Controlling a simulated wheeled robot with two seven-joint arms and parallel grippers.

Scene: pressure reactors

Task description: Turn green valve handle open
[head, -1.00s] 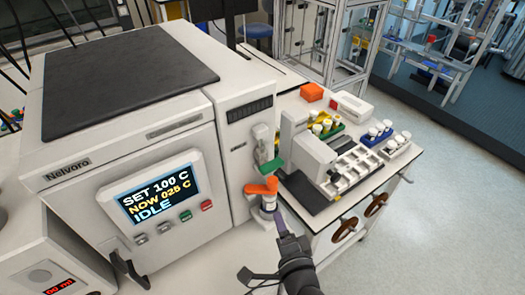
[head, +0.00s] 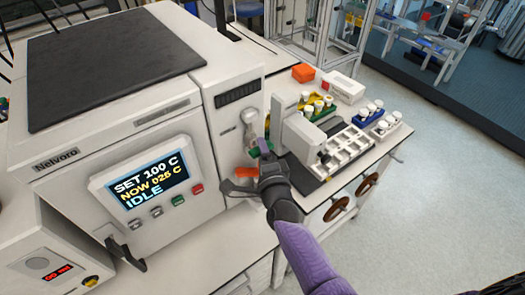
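The green valve handle (head: 264,146) is on the fittings at the right side of the white reactor (head: 150,125). It shows only in part behind my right gripper. An orange valve handle (head: 240,173) sits just below it and is also partly covered. My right gripper (head: 244,167) is at these two handles, with its fingers spread apart, one near the green handle and one lower left by the orange handle. Whether a finger touches either handle cannot be told. My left gripper is not in view.
The reactor's screen (head: 150,187) reads SET 100 C, NOW 025 C, IDLE. Right of the valves stand a white instrument (head: 305,140), vial racks (head: 368,119) and an orange box (head: 303,73). The floor at right is clear.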

